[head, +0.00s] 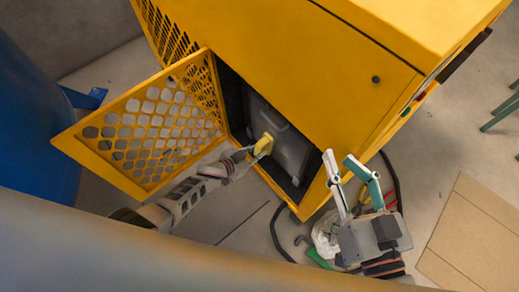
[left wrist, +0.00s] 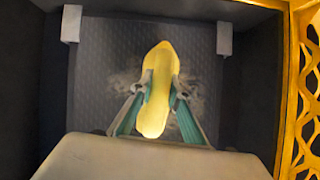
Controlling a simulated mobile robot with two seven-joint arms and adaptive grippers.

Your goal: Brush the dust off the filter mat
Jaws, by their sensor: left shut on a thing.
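The filter mat (head: 287,150) is a dark grey panel inside the opening of the yellow cabinet. It also shows in the left wrist view (left wrist: 110,65), with pale dust patches (left wrist: 188,103) around the middle. My left gripper (left wrist: 155,105) is shut on a yellow brush (left wrist: 158,62) and holds it in front of the mat. The brush also shows in the head view (head: 264,145). Its underside is hidden, so I cannot tell whether it touches the mat. My right gripper (head: 355,170) is open and empty, in front of the cabinet's right part.
The yellow cabinet (head: 310,60) has its perforated door (head: 150,125) swung open to the left. A blue tank (head: 35,120) stands at the far left. A black hose, a white rag (head: 325,240) and flat cardboard (head: 475,235) lie on the floor at the right.

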